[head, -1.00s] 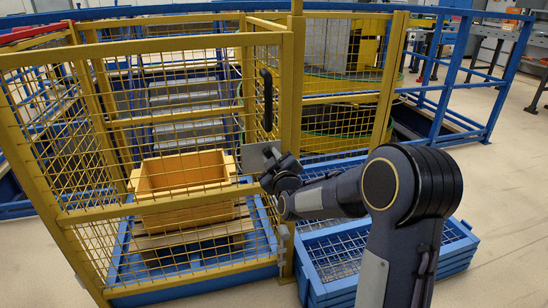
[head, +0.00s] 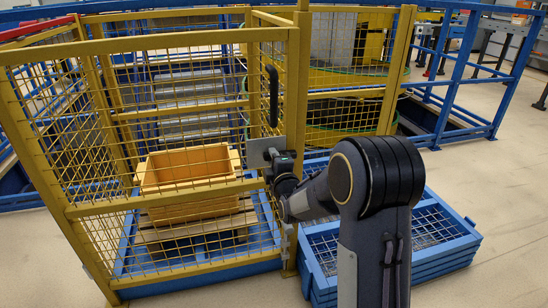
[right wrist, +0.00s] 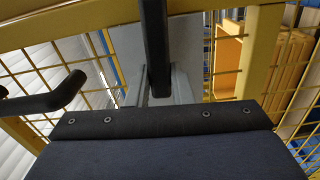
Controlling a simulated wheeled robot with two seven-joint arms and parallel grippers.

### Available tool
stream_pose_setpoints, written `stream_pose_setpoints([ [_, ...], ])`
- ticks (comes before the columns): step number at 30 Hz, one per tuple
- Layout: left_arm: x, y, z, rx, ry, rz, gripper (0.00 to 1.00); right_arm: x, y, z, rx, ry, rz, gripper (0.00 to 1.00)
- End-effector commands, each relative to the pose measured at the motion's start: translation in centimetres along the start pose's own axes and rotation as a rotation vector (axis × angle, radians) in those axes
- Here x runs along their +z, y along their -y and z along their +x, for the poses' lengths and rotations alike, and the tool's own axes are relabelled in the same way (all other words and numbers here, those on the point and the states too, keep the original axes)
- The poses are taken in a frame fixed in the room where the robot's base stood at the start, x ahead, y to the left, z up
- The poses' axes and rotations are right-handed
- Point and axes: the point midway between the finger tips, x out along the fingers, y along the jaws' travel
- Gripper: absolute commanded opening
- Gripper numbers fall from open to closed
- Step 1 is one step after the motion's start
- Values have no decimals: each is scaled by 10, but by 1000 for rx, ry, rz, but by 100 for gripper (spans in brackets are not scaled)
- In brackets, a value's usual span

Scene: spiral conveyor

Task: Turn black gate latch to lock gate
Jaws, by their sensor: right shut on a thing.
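The yellow mesh gate (head: 180,192) stands at the left of the head view, its right edge against a yellow post (head: 300,90). A black upright handle (head: 273,95) is on that edge; the same handle appears at the left of the right wrist view (right wrist: 45,101). Below it is a grey plate (head: 260,152). My right gripper (head: 282,168) is at this plate, shut on the black latch, a dark bar (right wrist: 154,45) in the middle of the right wrist view. The gripper body hides part of the latch. My left gripper is not in view.
Behind the gate an orange box (head: 188,170) sits on a wooden pallet inside a blue frame. Low blue mesh panels (head: 440,228) lie on the floor right of the post. Blue railings (head: 480,70) run behind. The floor at right is clear.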

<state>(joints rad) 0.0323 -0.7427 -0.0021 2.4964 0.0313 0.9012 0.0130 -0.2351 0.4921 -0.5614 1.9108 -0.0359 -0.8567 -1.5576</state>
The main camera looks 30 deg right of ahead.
Motion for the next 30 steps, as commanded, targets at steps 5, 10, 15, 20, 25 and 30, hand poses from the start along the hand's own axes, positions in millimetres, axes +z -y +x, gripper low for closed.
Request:
stream_pose_setpoints([
  [5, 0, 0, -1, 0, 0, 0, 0, 0, 2, 0, -2, -1, -59, 0],
  [10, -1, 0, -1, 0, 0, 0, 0, 0, 3, 0, -2, 0, -85, 0],
  [15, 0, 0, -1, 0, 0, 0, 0, 0, 3, 0, -1, -1, -91, 0],
  [20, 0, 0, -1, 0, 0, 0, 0, 0, 3, 0, -2, -1, -92, 0],
  [25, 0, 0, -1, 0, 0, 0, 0, 0, 3, 0, -2, -1, -91, 30],
  [30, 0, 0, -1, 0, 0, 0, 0, 0, 3, 0, -1, 0, -90, 42],
])
